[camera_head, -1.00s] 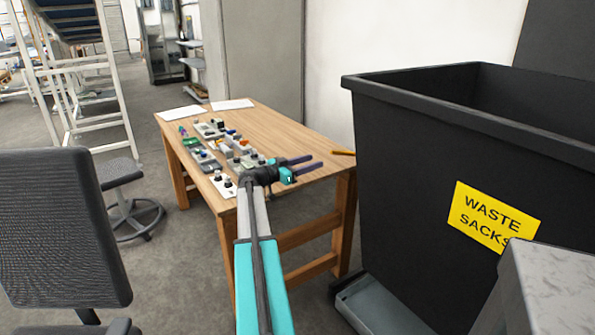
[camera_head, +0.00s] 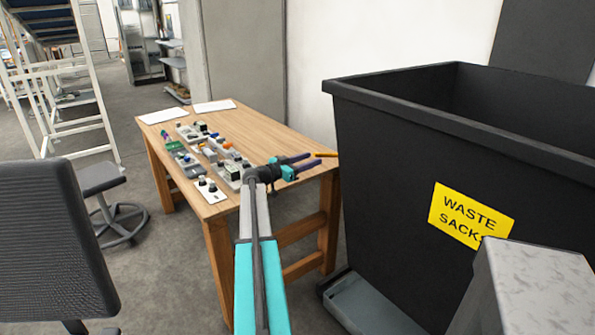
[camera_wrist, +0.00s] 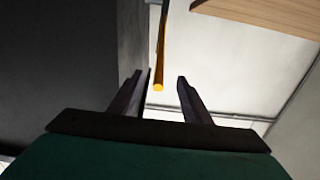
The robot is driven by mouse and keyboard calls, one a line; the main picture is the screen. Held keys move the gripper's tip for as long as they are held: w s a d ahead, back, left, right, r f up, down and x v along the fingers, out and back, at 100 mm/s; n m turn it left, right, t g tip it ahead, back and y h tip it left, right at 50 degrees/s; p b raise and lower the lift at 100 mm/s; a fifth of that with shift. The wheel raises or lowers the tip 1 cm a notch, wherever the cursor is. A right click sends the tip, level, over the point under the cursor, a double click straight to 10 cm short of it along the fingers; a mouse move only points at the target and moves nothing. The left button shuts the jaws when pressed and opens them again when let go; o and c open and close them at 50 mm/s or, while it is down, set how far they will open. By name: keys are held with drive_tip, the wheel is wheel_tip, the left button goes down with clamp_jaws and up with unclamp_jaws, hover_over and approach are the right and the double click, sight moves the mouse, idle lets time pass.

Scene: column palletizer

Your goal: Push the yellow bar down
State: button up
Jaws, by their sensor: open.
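The yellow bar (camera_head: 326,155) is a short thin orange-yellow rod at the right edge of the wooden table in the head view. My gripper (camera_head: 313,160) is open and empty, its two dark fingers pointing right, with their tips close to the bar in the picture. In the wrist view the bar (camera_wrist: 160,65) runs away from its round near end, which appears between the tips of my open gripper (camera_wrist: 160,77). I cannot tell whether the fingers touch it.
The wooden table (camera_head: 262,125) carries several control boxes with buttons (camera_head: 207,150) and two white sheets (camera_head: 214,106). A black waste bin (camera_head: 390,160) stands close on the right, with a grey box (camera_head: 540,280) before it. An office chair (camera_head: 50,235) is at left.

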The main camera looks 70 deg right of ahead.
sight(322, 155)
drive_tip(key=shift+b+x, duration=1.6)
drive_tip(key=shift+x, duration=1)
drive_tip(key=shift+b+x, duration=0.45)
drive_tip(key=shift+x, duration=0.35)
drive_tip(key=c, duration=1)
drive_tip(key=shift+c, duration=0.2)
